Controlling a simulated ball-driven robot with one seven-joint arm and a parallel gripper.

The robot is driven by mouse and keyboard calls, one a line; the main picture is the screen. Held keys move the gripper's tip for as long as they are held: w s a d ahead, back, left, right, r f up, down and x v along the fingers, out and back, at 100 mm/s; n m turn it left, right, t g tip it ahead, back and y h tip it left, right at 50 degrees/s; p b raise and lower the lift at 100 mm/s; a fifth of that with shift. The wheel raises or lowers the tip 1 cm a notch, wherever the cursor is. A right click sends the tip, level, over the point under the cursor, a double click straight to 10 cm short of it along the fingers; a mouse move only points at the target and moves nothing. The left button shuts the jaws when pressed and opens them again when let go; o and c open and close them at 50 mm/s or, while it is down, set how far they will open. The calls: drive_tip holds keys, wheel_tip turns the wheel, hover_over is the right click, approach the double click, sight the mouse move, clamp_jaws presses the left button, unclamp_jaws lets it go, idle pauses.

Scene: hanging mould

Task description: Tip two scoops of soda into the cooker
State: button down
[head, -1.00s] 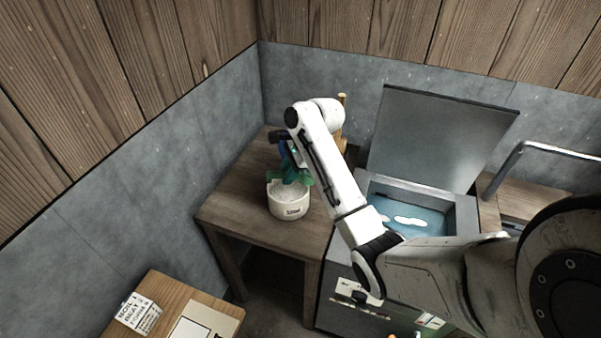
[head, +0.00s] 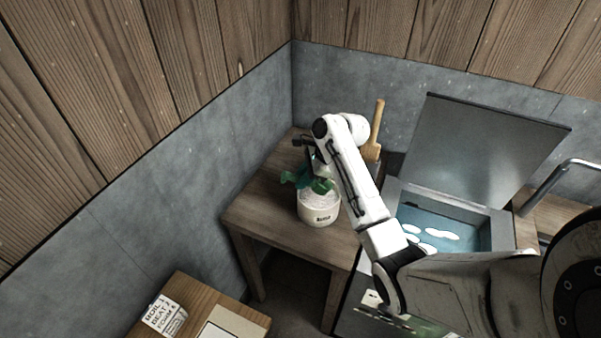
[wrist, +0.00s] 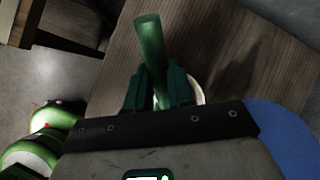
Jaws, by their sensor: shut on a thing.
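A white tub of soda (head: 320,216) with a dark label stands on the wooden side table, with white powder inside. My gripper (head: 312,183), with green fingers, is over the tub's mouth. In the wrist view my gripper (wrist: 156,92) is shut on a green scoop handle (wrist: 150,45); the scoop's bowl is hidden. The tub's pale rim (wrist: 199,92) shows just behind the fingers. The cooker (head: 503,232) is a grey metal box to the right of the table. Its lid (head: 485,150) stands open, and white patches float on blue-green liquid inside.
The side table (head: 262,215) has bare room left of the tub. A wooden-handled tool (head: 376,130) stands upright behind my arm. A metal rail (head: 550,180) is right of the cooker. A lower wooden surface with papers (head: 165,315) is at the front left.

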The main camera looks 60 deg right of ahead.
sight(299, 200)
wheel_tip(299, 200, down, 6)
drive_tip(key=b, duration=0.2)
drive_tip(key=shift+s+d, duration=0.3)
drive_tip(key=shift+s, duration=0.15)
drive_tip(key=shift+s+a+f, duration=0.1)
drive_tip(key=shift+s+f, duration=0.05)
drive_tip(key=shift+f, duration=0.2)
wheel_tip(299, 200, up, 2)
drive_tip(key=shift+r+p, duration=0.25)
drive_tip(key=shift+p, duration=0.75)
drive_tip(key=shift+w+r, duration=0.15)
drive_tip(key=shift+r, duration=1.4)
drive_tip(key=shift+w+r, duration=0.1)
drive_tip(key=shift+r, duration=1.9)
drive_tip(key=shift+s, duration=0.1)
